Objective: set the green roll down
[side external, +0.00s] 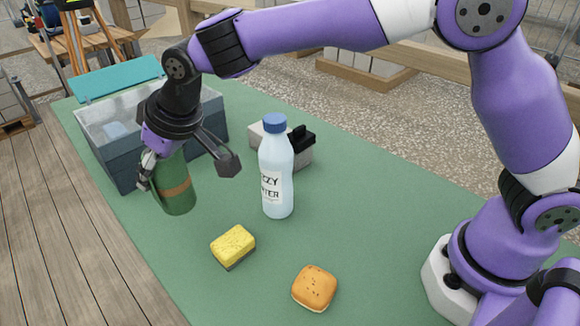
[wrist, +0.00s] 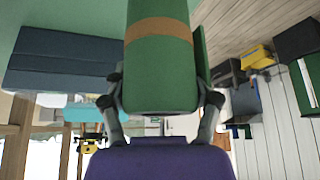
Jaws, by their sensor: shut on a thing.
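The green roll (side external: 175,187) has a tan band around it and hangs roughly upright from my gripper (side external: 160,170) at the left side of the green table. In the side view, the roll stands in front of the grey bin; whether its lower end touches the table I cannot tell. In the wrist view the roll (wrist: 160,70) fills the middle, with the fingers of my gripper (wrist: 160,95) closed on its two sides. The roll's top is partly hidden by the gripper in the side view.
A grey bin (side external: 120,178) with a pale blue item inside stands behind. A water bottle (side external: 276,175), a grey and black box (side external: 302,150), a yellow sponge (side external: 233,244) and a bun (side external: 314,287) are on the table (side external: 400,200). The table's left edge is close to the roll.

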